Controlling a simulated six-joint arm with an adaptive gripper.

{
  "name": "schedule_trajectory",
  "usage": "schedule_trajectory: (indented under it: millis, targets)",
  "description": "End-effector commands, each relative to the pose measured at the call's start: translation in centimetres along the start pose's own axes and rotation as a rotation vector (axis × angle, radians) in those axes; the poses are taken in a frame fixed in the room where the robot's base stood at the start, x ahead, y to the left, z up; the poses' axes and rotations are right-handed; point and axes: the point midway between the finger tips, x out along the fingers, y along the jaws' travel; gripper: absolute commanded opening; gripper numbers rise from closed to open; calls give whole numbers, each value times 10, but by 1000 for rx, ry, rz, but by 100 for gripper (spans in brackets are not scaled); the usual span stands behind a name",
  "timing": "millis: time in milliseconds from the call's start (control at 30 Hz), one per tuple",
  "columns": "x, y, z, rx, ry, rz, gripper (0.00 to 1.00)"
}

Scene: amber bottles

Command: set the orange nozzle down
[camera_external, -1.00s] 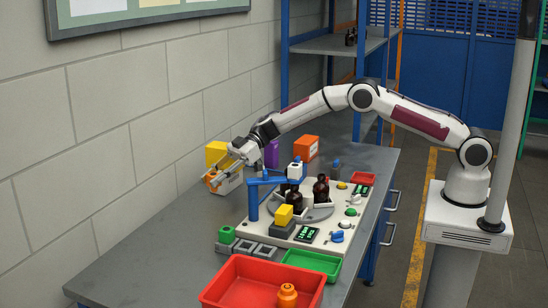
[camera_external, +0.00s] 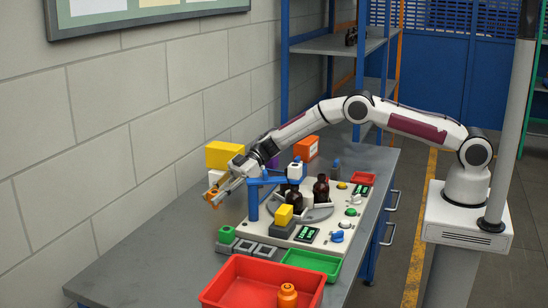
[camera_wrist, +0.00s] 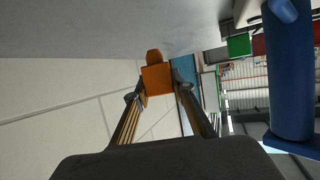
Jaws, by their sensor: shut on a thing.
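The orange nozzle (camera_external: 211,205) is held at the end of my gripper (camera_external: 214,194), over the left part of the grey table near the wall. In the wrist view the orange nozzle (camera_wrist: 156,79) is a squarish orange block with a rounded knob, between the two fingertips of my gripper (camera_wrist: 158,90). My gripper is shut on it. The grey table top (camera_wrist: 110,30) fills the upper part of the wrist view. I cannot tell how large the gap between nozzle and table is.
A blue post (camera_external: 252,204) with an arm stands just right of my gripper, on a white board with amber bottles (camera_external: 321,188). Yellow box (camera_external: 225,154) is behind. Table to the left is clear.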

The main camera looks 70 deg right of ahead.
Motion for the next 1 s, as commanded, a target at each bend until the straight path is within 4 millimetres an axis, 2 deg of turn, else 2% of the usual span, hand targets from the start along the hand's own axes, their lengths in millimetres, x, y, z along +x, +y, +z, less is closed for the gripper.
schedule_trajectory:
  millis: [400,967,1000]
  targets:
    - [13,0,32,1,0,0,6]
    - [16,0,38,0,0,0,6]
    - [15,0,37,0,0,0,34]
